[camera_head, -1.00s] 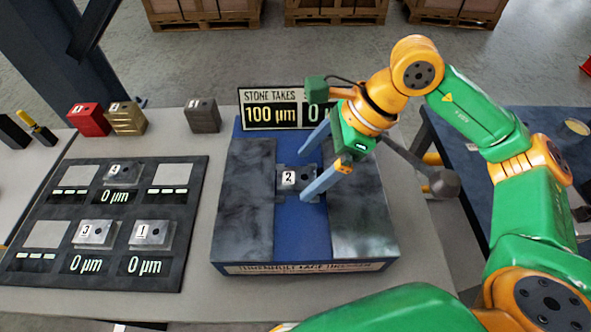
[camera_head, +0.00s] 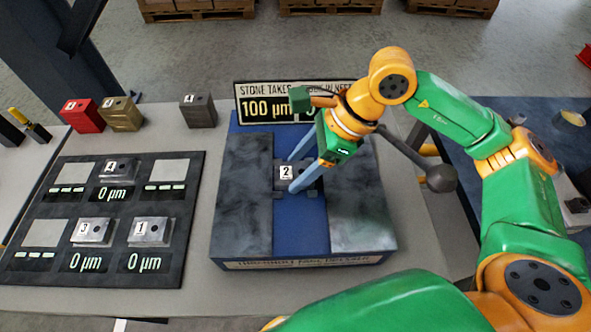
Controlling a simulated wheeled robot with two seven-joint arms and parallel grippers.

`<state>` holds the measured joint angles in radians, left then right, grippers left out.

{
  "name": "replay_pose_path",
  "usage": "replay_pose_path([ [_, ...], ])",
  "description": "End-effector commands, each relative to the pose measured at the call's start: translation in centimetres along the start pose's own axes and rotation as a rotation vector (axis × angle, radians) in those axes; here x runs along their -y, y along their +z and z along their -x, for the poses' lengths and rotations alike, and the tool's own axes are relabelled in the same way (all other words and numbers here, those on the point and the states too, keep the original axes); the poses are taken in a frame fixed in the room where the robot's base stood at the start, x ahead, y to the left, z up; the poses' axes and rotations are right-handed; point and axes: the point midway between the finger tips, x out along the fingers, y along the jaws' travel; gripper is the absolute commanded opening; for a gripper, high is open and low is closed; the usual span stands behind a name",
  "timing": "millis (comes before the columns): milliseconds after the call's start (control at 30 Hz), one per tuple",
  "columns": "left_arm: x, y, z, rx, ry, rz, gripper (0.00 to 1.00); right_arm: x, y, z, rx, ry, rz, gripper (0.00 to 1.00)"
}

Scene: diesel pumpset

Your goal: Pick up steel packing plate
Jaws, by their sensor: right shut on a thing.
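A steel packing plate labelled 2 (camera_head: 286,172) lies in the blue channel between the two dark stone slabs of the blue fixture (camera_head: 300,225). My right gripper (camera_head: 293,174) reaches down over it from the right, with its blue fingers shut on plate 2. Other steel plates sit on the dark board at the left: plate 4 (camera_head: 117,171) at the back, plate 3 (camera_head: 93,231) and plate 1 (camera_head: 150,231) at the front, each by a 0 µm readout. My left gripper is not in view.
A sign (camera_head: 262,103) reading "stone takes" and 100 µm stands behind the fixture, partly hidden by my right gripper. Red (camera_head: 82,113), tan (camera_head: 121,115) and grey (camera_head: 198,111) blocks stand along the table's back. Pale empty pads (camera_head: 46,233) show on the board.

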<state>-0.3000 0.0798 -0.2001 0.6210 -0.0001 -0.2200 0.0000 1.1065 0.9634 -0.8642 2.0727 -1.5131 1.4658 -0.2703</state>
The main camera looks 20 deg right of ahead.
Motion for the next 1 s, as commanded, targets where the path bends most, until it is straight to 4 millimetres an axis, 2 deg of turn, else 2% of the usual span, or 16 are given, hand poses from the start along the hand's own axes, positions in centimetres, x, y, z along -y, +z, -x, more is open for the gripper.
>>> replay_pose_path([
  [167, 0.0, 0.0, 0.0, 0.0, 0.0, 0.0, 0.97, 0.1, 0.4, 0.6, 0.002, -0.002, 0.001, 0.0],
  [333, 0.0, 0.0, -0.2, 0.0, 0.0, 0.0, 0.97, -0.2, 1.8, 3.1, 0.005, -0.005, 0.005, 0.0],
  [567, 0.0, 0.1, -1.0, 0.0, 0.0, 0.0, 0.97, -5.4, 3.8, 8.7, 0.004, -0.009, 0.01, 0.0],
  [700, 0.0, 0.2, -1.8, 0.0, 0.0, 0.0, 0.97, -9.6, 3.8, 10.5, 0.001, -0.009, 0.01, 0.0],
  [800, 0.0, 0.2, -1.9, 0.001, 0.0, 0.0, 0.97, -11.7, 4.0, 11.6, 0.001, -0.006, 0.007, 0.0],
  [1000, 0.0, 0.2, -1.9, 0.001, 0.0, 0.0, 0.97, -13.6, 4.1, 12.6, 0.001, -0.001, 0.002, 0.0],
])
